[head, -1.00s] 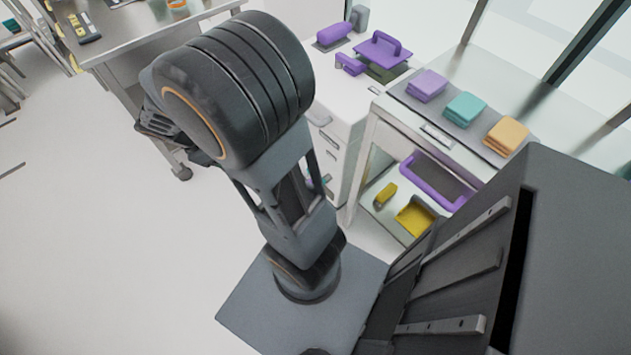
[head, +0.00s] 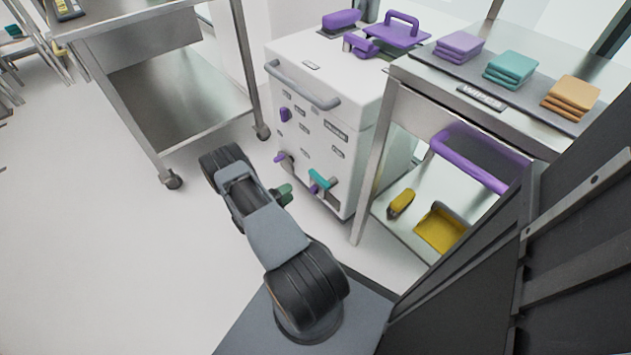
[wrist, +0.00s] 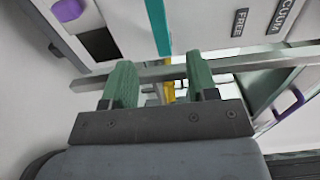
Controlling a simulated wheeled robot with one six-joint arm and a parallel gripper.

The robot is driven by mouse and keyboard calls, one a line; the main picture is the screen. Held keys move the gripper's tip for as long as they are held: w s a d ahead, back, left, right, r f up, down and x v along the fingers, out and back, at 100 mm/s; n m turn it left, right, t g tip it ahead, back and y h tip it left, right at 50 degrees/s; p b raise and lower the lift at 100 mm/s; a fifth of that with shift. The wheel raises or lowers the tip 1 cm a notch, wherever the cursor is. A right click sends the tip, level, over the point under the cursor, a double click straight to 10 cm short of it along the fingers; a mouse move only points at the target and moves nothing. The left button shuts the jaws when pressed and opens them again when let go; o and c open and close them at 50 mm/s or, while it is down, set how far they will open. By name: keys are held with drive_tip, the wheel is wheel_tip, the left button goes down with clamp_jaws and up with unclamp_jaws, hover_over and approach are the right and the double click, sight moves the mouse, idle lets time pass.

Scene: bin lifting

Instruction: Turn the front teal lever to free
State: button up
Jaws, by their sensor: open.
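The teal lever (head: 320,178) sits low on the front face of the white cabinet (head: 350,105), near its right front edge. In the wrist view the teal lever (wrist: 158,25) is a straight bar at the top, ahead of the gap between my fingers. A FREE label (wrist: 239,22) is on the panel to its right. My gripper (wrist: 160,78) has green fingers spread apart, with nothing between them. In the head view my gripper (head: 286,193) is low in front of the cabinet, left of the lever and apart from it.
A purple knob (head: 285,114) and a purple lever (head: 280,157) are on the same face. A metal shelf (head: 510,110) with folded cloths stands close on the right. A steel cart (head: 165,95) stands at the left. The floor on the left is clear.

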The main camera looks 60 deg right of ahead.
sight(313, 177)
drive_tip(key=b+x, duration=0.1)
drive_tip(key=x, duration=0.5)
drive_tip(key=b+x, duration=0.1)
drive_tip(key=x, duration=0.6)
drive_tip(key=shift+s+d+f+b, duration=0.1)
drive_tip(key=shift+d+f+b, duration=0.2)
drive_tip(key=shift+b, duration=0.1)
drive_tip(key=shift+c, duration=0.2)
clamp_jaws()
